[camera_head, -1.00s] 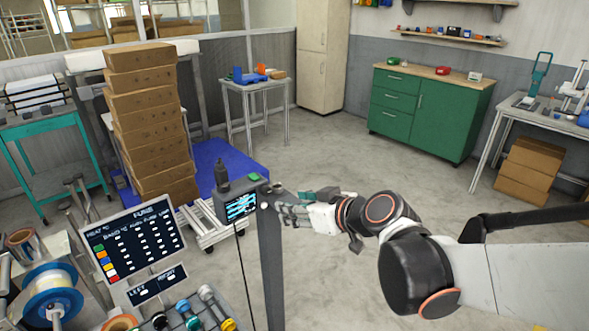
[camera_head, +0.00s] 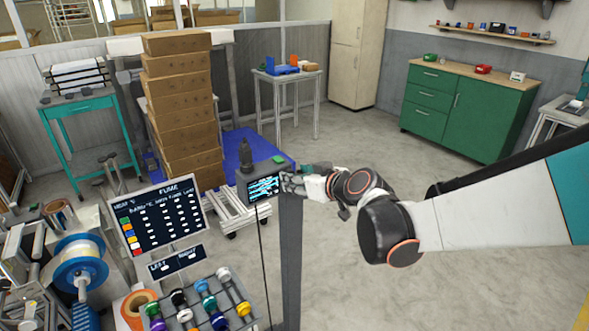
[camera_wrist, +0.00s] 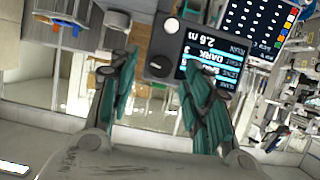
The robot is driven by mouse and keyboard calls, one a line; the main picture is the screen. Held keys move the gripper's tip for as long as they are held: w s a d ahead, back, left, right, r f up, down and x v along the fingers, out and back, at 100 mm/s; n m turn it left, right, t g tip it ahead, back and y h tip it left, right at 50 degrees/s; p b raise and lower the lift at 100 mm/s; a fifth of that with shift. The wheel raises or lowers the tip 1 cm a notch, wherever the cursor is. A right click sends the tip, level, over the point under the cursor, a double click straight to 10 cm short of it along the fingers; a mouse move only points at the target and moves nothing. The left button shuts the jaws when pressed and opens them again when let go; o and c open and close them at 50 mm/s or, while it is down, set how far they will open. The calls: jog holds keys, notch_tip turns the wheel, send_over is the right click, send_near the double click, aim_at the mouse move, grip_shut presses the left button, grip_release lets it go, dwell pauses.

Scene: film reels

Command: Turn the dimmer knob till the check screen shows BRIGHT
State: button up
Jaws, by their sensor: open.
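The check screen (camera_head: 263,188) is lit blue on a small grey box on a post. In the wrist view the check screen (camera_wrist: 213,58) appears upside down and reads DARK among its lines. The dark dimmer knob (camera_wrist: 159,66), with a pale pointer line, is on the panel beside the screen. My gripper (camera_wrist: 160,76) is open, its two green-padded fingers to either side of the knob in the picture. I cannot tell whether they touch it. In the head view my gripper (camera_head: 288,183) is at the box's right side and hides the knob.
A white round button (camera_wrist: 171,25) is near the knob on the same panel. A dark bottle-like item (camera_head: 245,155) and a green block (camera_head: 278,159) are on top of the box. A sign board (camera_head: 160,218) and a rack of coloured rolls (camera_head: 208,303) are at the near left.

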jog(key=shift+x, duration=0.9)
grip_shut()
